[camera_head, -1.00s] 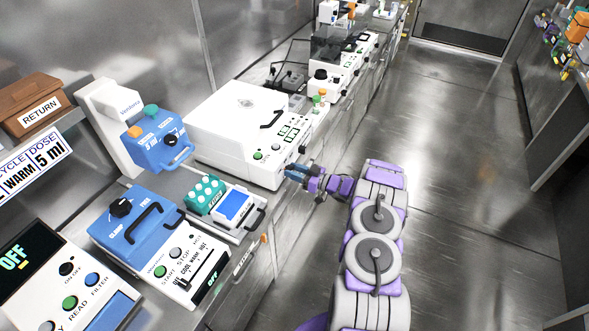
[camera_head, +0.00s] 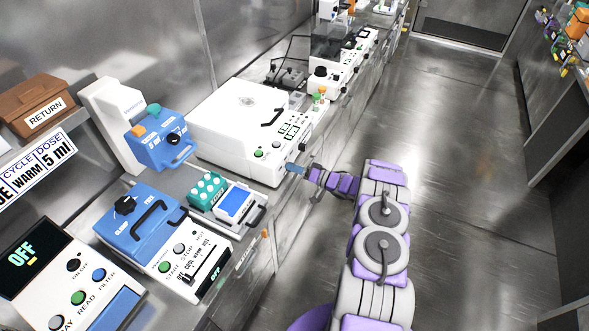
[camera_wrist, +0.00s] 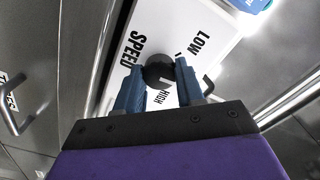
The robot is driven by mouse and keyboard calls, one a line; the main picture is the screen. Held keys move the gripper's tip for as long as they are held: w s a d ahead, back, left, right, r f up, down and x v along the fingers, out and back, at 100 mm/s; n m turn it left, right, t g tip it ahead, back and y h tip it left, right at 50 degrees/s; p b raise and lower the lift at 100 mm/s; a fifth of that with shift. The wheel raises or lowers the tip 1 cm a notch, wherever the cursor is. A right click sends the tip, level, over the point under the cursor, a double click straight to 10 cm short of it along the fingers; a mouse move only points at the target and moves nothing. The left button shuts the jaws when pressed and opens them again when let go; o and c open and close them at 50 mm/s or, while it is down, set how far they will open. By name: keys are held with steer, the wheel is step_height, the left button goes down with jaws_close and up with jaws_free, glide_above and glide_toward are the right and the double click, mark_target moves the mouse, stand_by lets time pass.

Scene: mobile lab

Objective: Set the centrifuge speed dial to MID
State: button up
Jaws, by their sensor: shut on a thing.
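The white centrifuge (camera_head: 225,118) stands on the bench in the head view, with buttons and a black handle. In the wrist view its front panel (camera_wrist: 205,25) has a dark round speed dial (camera_wrist: 158,70) marked SPEED, LOW and HIGH. The marking between LOW and HIGH is partly hidden. I cannot tell which mark the dial points to. My gripper (camera_wrist: 157,76) has its two blue fingers on either side of the dial, shut on it. In the head view my gripper (camera_head: 294,169) is at the lower right of the centrifuge front, and hides the dial there.
A blue-and-white heating device (camera_head: 150,225) and a small teal rack (camera_head: 207,190) stand nearer on the bench. More white devices (camera_head: 325,85) stand farther along. The aisle floor (camera_head: 470,200) to the right of my arm is clear.

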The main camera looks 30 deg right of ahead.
steer(key=shift+w+d+r+m, duration=0.15)
steer(key=shift+d+m, duration=0.05)
steer(key=shift+m, duration=0.3)
steer(key=o, duration=1)
steer(key=shift+d, duration=0.1)
steer(key=shift+o, duration=0.2)
steer(key=p+v, duration=0.2)
steer(key=v, duration=1.5)
steer(key=shift+f, duration=0.3)
steer(key=shift+d, duration=0.1)
